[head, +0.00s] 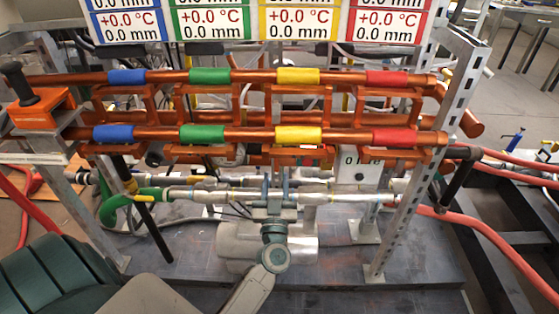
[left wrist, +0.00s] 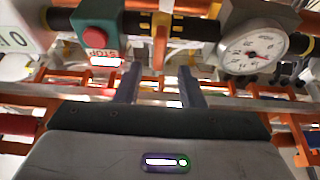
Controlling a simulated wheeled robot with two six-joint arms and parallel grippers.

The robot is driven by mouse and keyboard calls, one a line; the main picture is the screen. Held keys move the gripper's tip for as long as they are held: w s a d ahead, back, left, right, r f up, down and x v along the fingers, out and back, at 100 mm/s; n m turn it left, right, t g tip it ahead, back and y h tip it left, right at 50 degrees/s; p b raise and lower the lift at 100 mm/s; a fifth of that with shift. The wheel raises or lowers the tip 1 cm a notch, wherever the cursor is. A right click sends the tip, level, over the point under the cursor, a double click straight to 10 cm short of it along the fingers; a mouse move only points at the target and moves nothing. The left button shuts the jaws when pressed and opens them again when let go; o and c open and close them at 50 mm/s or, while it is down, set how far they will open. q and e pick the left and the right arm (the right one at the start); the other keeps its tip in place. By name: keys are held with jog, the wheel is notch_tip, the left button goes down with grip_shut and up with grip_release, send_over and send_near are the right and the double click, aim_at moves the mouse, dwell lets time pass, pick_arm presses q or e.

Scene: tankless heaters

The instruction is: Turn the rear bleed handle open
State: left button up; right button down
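My left gripper (head: 273,195) is in the lower middle of the head view, in front of the metal pipes below the orange pipe rack. In the left wrist view, the two fingers of this gripper (left wrist: 159,82) stand apart with nothing visibly held between them. Beyond the fingertips, an orange upright bar (left wrist: 160,40) crosses a black pipe (left wrist: 195,24). I cannot tell whether this bar is the rear bleed handle. No handle is clearly marked as the rear bleed handle in either view. My right gripper is not in view.
Two rows of orange pipes (head: 345,77) carry blue, green, yellow and red bands. A perforated metal post (head: 433,150) stands at the right. A red stop button (left wrist: 96,38) and a round gauge (left wrist: 253,48) flank the bar. Red hoses (head: 490,230) run at the right.

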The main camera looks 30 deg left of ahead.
aim_at(277, 164)
pick_arm(q)
jog(key=x, duration=0.6)
jog(key=shift+w+a, duration=0.1)
jog(key=shift+w, duration=0.2)
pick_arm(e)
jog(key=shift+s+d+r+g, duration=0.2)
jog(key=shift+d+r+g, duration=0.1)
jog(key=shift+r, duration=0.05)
pick_arm(q)
grip_shut()
jog(key=shift+p, duration=0.3)
